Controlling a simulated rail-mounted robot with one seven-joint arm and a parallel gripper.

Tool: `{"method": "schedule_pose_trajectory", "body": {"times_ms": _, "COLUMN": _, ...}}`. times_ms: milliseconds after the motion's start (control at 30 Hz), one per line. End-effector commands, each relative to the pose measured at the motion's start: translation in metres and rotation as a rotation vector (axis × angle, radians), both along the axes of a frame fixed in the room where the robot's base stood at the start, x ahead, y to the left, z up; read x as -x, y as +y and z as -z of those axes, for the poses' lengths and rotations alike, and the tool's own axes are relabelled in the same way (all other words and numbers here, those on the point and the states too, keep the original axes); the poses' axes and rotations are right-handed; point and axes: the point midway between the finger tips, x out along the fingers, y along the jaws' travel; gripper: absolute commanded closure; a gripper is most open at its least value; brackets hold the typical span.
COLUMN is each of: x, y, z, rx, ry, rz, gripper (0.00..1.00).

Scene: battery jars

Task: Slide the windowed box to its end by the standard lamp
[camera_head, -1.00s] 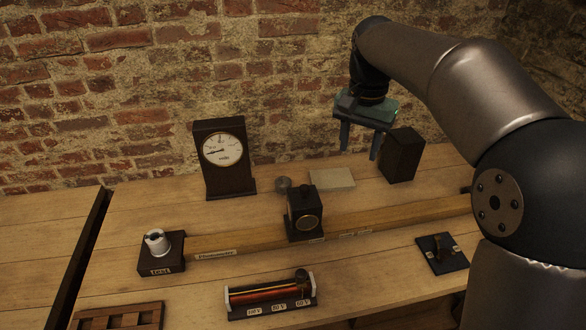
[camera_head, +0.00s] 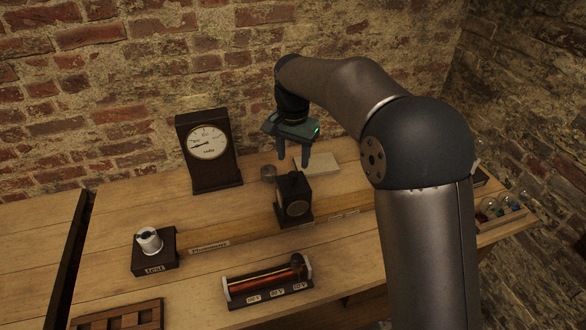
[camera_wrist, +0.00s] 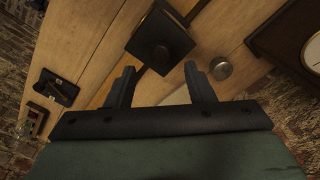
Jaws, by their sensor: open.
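The windowed box (camera_head: 293,203) is a dark upright box with a round window in its front, standing on the wooden rail (camera_head: 252,238). A lamp stand labelled "test" (camera_head: 154,262) is at the rail's left end. My arm hides the rail's right end, and I cannot make out a standard lamp. My gripper (camera_head: 294,161) is open and empty, pointing down just above and behind the box. In the wrist view the box top (camera_wrist: 160,43) lies beyond the gap between the open fingers (camera_wrist: 160,78), not between them.
A round metal piece (camera_head: 268,173) and a pale pad (camera_head: 320,166) lie behind the box. A dial meter (camera_head: 208,155) stands back left. A coil resistor (camera_head: 267,286) lies in front. A tray of bulbs (camera_head: 503,208) is far right. A switch (camera_wrist: 56,88) shows in the wrist view.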

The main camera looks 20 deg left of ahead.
Motion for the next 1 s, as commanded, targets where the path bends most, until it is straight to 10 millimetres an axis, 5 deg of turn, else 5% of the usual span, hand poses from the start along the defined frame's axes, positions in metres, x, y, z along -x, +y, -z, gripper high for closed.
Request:
{"method": "schedule_pose_trajectory", "body": {"times_ms": 300, "x": 0.000, "y": 0.000, "z": 0.046, "rx": 0.001, "ry": 0.001, "rz": 0.000, "gripper": 0.52}}
{"method": "schedule_pose_trajectory", "body": {"times_ms": 667, "x": 0.000, "y": 0.000, "z": 0.053, "rx": 0.000, "ry": 0.000, "rz": 0.000, "gripper": 0.52}}
{"method": "schedule_pose_trajectory", "body": {"times_ms": 700, "x": 0.000, "y": 0.000, "z": 0.053, "rx": 0.000, "ry": 0.000, "rz": 0.000, "gripper": 0.54}}
{"method": "schedule_pose_trajectory", "body": {"times_ms": 867, "x": 0.000, "y": 0.000, "z": 0.053, "rx": 0.000, "ry": 0.000, "rz": 0.000, "gripper": 0.99}}
{"method": "schedule_pose_trajectory", "body": {"times_ms": 1000, "x": 0.000, "y": 0.000, "z": 0.053, "rx": 0.000, "ry": 0.000, "rz": 0.000, "gripper": 1.00}}
